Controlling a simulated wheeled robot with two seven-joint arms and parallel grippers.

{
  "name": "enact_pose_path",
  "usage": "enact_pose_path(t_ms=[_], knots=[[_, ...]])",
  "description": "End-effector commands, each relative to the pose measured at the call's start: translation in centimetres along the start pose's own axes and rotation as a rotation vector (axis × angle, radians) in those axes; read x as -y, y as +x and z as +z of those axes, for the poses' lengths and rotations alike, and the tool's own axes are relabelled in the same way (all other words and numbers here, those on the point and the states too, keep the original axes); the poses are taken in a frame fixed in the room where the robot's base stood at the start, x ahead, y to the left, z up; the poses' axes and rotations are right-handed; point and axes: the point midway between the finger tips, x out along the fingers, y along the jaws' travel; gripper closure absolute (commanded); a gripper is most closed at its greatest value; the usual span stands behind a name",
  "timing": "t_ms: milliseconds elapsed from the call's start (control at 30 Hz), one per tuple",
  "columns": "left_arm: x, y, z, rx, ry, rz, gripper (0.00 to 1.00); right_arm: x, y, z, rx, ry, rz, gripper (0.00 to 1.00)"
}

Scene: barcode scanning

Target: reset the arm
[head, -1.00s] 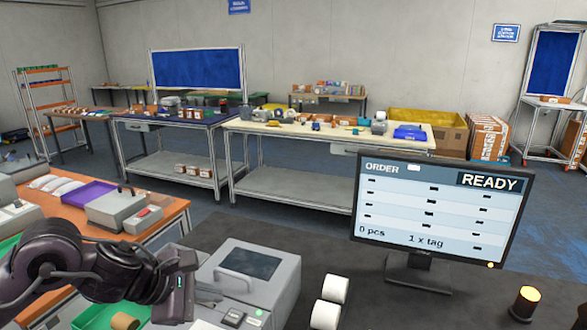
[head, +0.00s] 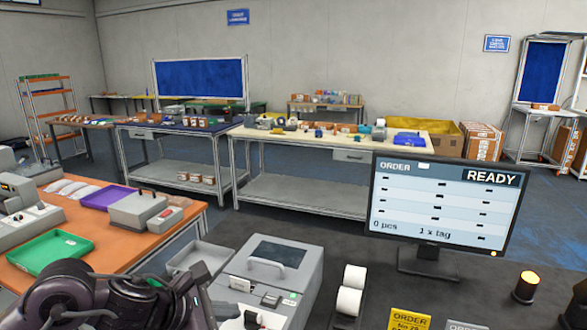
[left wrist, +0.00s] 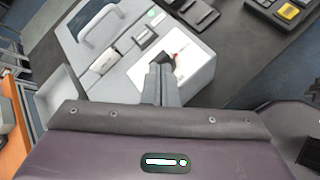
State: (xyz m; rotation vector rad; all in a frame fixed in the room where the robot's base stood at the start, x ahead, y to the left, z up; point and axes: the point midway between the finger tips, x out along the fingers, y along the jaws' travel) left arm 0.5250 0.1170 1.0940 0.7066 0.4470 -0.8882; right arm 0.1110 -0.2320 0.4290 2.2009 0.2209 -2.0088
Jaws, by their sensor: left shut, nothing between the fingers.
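My left arm enters the head view at the bottom left. Its dark purple gripper is low at the bottom edge, in front of the grey label printer (head: 272,272). In the left wrist view my left gripper (left wrist: 161,64) is shut, its two grey fingers together with nothing between them. The fingertips show over the white front part of the printer (left wrist: 95,35), beside a small red mark; whether they touch it I cannot tell.
An orange-topped bench (head: 120,245) with a green tray (head: 50,252) is at the left.

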Motion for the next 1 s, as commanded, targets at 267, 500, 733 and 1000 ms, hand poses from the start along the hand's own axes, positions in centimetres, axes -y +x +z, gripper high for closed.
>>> enact_pose_path(t_ms=[267, 500, 733, 1000], knots=[[2.9, 2.9, 2.0, 0.117, -0.502, 0.064, 1.00, -0.7, 0.0, -0.1, -0.001, -0.001, 0.009, 1.00], [5.2, 3.9, 1.2, 0.252, -1.454, 0.173, 1.00, -0.1, 0.0, 0.2, 0.002, -0.002, 0.001, 1.00], [8.3, 2.2, -6.7, 0.321, -2.587, 0.436, 1.00, 0.7, 0.0, 0.1, 0.000, -0.001, -0.009, 1.00], [14.4, -1.0, -15.0, -0.296, 2.634, -0.715, 1.00, 0.8, 0.0, 0.1, 0.001, -0.001, -0.009, 1.00]])
